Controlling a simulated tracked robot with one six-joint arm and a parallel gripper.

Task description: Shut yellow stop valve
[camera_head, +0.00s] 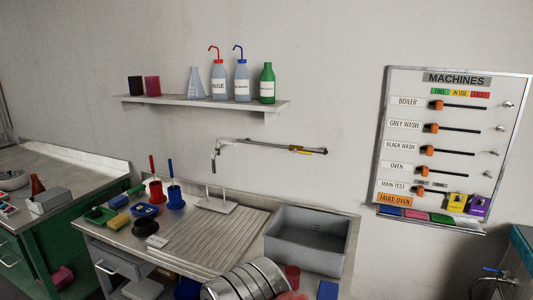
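A thin metal pipe (262,145) runs along the wall above the sink bench. A small yellow piece (312,151) sits near its right end, lying roughly along the pipe. It looks like a lever handle, but it is too small to tell whether this valve is open or shut. A tap-like fitting (214,160) hangs at the pipe's left end. My gripper is not in view, so nothing is seen touching the yellow piece.
Below are a grey sink (308,236), a ribbed drainboard (205,241) and stacked metal rings (247,281). A shelf (205,103) with bottles is above. A machines board (452,140) hangs at right. Another tap (497,269) is at lower right. The wall around the pipe is clear.

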